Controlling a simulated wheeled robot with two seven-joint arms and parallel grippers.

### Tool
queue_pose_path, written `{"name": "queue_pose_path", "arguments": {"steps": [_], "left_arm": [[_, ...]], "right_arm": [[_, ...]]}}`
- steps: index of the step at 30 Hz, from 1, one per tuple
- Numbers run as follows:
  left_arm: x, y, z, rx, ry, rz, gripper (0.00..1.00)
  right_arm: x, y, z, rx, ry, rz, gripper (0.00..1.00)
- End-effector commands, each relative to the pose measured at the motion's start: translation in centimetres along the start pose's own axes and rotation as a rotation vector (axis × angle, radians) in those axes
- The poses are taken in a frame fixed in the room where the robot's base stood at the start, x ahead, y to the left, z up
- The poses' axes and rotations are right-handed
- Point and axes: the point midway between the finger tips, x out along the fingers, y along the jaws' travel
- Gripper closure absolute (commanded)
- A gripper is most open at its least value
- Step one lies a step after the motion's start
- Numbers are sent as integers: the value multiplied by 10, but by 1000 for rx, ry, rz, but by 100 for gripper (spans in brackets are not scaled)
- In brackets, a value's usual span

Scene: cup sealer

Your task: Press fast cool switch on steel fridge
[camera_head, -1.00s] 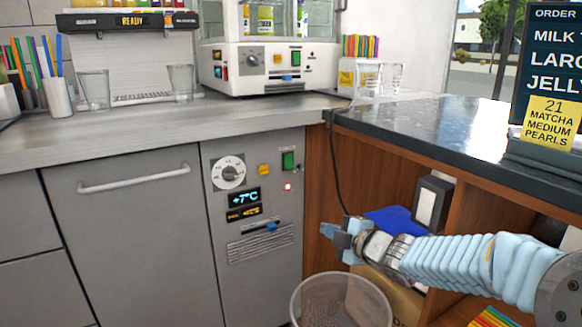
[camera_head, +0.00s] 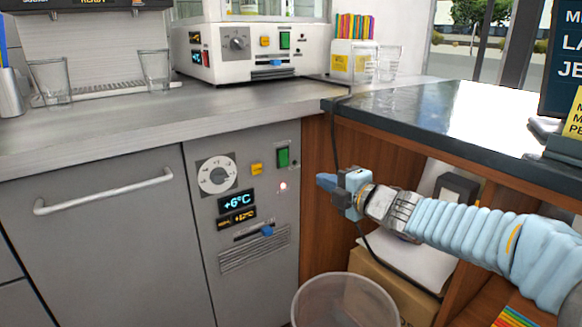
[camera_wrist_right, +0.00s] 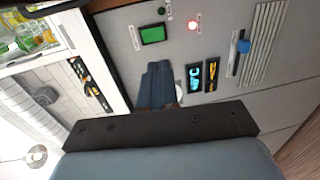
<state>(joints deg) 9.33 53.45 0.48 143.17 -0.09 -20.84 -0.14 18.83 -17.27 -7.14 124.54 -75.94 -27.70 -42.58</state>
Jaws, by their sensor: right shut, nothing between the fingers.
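The steel fridge (camera_head: 265,230) stands under the counter. Its control panel has a white dial (camera_head: 217,175), a yellow switch (camera_head: 256,169), a green switch (camera_head: 283,158), a lit red lamp (camera_head: 283,186), a display reading +6°C (camera_head: 237,201) and a blue slider (camera_head: 267,231). My right gripper (camera_head: 328,182) is shut and empty, to the right of the panel and apart from it in the head view. In the right wrist view its blue fingers (camera_wrist_right: 158,85) overlap the panel, between the green switch (camera_wrist_right: 153,34) and the displays. The yellow switch does not show there. My left gripper is not in view.
A clear bin (camera_head: 345,302) stands on the floor below my right gripper. A dark counter (camera_head: 440,125) with wooden shelves below is at the right. A white machine (camera_head: 250,52) with similar controls sits on the steel counter.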

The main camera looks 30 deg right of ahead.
Motion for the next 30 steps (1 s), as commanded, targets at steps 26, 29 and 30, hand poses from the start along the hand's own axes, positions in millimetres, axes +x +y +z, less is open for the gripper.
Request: {"name": "queue_pose_path", "arguments": {"steps": [26,29,30], "left_arm": [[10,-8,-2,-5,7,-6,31],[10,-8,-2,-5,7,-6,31],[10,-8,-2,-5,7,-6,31]], "right_arm": [[136,-1,0,1,1,-2,100],[138,-1,-1,1,1,-1,100],[138,-1,-1,1,1,-1,100]]}}
